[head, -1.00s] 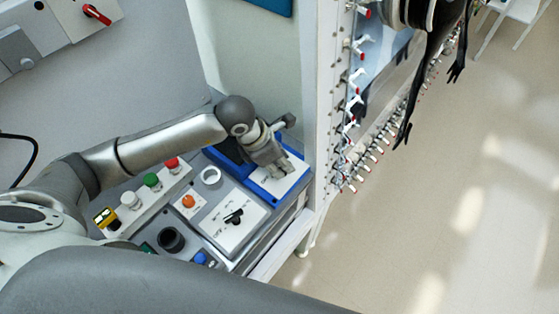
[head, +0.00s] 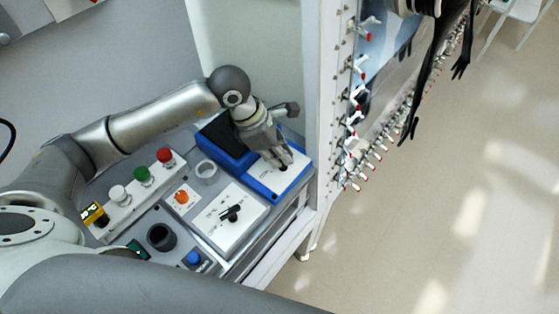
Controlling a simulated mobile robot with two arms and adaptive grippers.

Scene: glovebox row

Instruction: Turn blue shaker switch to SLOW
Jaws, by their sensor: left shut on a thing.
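The blue shaker (head: 222,150) sits at the far right end of the grey bench, with a white panel (head: 298,174) on its blue-edged front part. My left gripper (head: 284,163) is over this panel, its fingers pointing down and shut on the small dark switch (head: 283,168). The fingers hide most of the switch, and I cannot read its labels or tell which way it points. My right gripper does not show in the head view.
A white panel with a black rotary switch (head: 230,213) lies nearer. Around it are an orange knob (head: 181,197), a grey ring (head: 206,172), a blue button (head: 194,258) and a row of red, green and white buttons. A glovebox frame (head: 330,110) with valves stands close right.

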